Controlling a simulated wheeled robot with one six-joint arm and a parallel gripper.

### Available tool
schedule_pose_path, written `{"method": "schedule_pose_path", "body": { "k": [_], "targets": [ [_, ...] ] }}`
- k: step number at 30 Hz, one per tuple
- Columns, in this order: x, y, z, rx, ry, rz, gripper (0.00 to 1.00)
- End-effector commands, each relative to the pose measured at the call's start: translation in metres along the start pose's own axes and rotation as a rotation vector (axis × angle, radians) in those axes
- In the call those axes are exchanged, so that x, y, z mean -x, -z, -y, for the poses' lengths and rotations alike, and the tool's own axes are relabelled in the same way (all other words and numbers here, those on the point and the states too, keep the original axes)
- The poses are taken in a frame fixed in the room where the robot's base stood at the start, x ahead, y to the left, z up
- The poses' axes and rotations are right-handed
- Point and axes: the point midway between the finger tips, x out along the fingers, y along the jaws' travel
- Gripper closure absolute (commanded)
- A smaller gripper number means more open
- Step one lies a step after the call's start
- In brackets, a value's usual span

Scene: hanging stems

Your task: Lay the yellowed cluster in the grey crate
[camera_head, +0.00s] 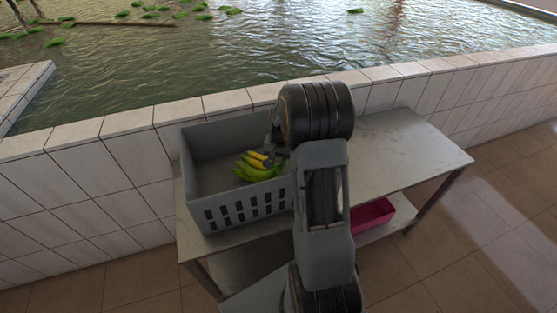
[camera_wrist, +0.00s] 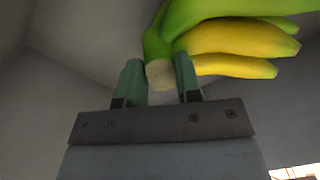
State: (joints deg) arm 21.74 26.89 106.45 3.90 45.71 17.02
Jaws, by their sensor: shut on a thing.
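The yellowed cluster (camera_head: 257,168) is a bunch of bananas, part yellow and part green. In the head view it is inside the grey crate (camera_head: 240,212), towards its right side. In the wrist view the cluster (camera_wrist: 235,42) shows at the upper right, with its cut stem between the two fingers of my gripper (camera_wrist: 159,80). My gripper is shut on that stem. The fingers are mostly hidden behind my arm in the head view. Whether the cluster touches the crate floor cannot be told.
The crate stands on the left of a metal table (camera_head: 400,150), whose right part is bare. A pink bin (camera_head: 372,215) sits on the lower shelf. A tiled wall (camera_head: 110,165) runs behind, with water (camera_head: 220,60) beyond it.

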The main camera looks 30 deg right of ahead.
Motion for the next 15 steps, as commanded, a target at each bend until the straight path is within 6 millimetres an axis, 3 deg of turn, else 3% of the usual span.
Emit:
{"method": "schedule_pose_path", "body": {
  "k": [9, 10, 15],
  "targets": [
    [-0.0025, 0.0011, 0.0004, 0.000, 0.002, -0.004, 1.00],
    [-0.0020, 0.0012, 0.0004, -0.001, 0.002, -0.005, 0.67],
    [-0.0023, 0.0008, 0.0003, 0.000, 0.002, -0.003, 0.50]
  ]
}}
